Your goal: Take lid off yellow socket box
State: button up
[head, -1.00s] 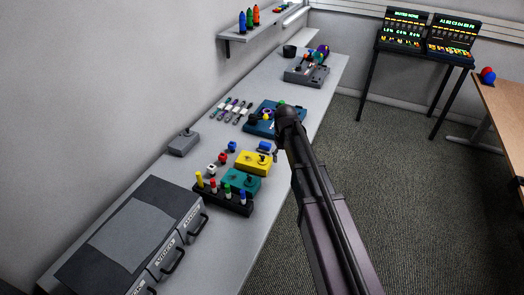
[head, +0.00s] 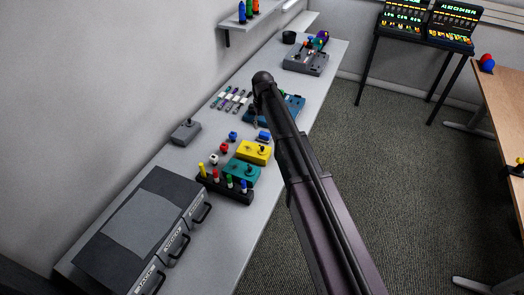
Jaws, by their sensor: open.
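The yellow socket box (head: 247,155) sits on the grey bench in the head view, with a dark knob-like piece (head: 263,147) on its top. I cannot tell where the lid ends and the box begins. My arm reaches in from the lower right and ends beyond the yellow box, over the bench. My gripper (head: 253,119) hangs below the arm's end, small and dark, beside the blue box and apart from the yellow box. It is open, and I see nothing held in it.
A teal box (head: 240,174) and a black rack of coloured pegs (head: 223,187) stand in front of the yellow box. A blue box (head: 292,108) lies behind it, partly covered by my arm. Small coloured cubes (head: 233,136) lie left. A drawer unit (head: 140,238) fills the near bench.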

aim_at(262, 147)
jog(key=shift+f+b, duration=4.2)
jog(key=shift+f, duration=0.1)
jog(key=shift+f, duration=0.1)
jog(key=shift+s+f+b, duration=0.1)
jog(key=shift+f+b, duration=2.4)
jog(key=shift+b, duration=0.15)
jog(key=c, duration=0.8)
jog(key=shift+c, duration=0.2)
